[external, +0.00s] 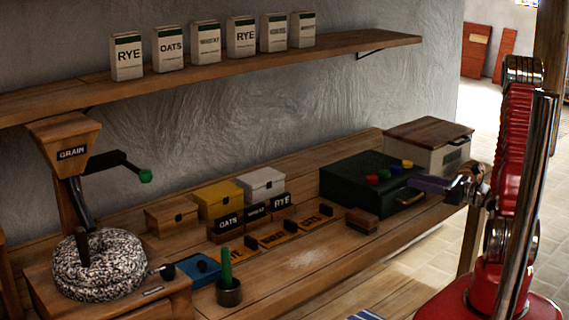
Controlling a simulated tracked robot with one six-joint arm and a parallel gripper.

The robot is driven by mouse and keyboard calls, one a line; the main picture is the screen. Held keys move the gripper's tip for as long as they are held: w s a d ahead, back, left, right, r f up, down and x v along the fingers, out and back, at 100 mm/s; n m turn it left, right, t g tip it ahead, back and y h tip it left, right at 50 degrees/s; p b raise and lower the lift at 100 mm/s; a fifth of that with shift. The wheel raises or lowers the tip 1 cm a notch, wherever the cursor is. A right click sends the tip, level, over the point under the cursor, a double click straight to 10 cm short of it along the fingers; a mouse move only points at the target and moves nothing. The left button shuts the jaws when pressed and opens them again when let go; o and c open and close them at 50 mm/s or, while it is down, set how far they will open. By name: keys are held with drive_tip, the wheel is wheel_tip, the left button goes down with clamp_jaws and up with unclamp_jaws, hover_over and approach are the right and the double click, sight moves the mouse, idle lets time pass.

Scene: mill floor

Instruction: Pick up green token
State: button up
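The green token (384,174) is a small round piece on top of a dark green box (345,178). It sits in a row with a red token (371,180), a blue token (395,169) and a yellow token (407,164). My gripper (412,183) reaches in from the right, just right of the tokens in the picture and apart from the green one. Its fingers are small and seen from the side, so whether they are open or shut does not show. No token is visibly held.
A wooden-lidded crate (430,133) stands behind the box at right. A brown block (361,221) lies at the bench's front. Labelled cards, small boxes and a grain mill (65,143) fill the left. A shelf (220,68) with several packets hangs above.

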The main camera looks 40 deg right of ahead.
sight(385, 172)
drive_tip(key=shift+x, duration=3.2)
drive_tip(key=shift+x, duration=2.75)
drive_tip(key=c, duration=0.7)
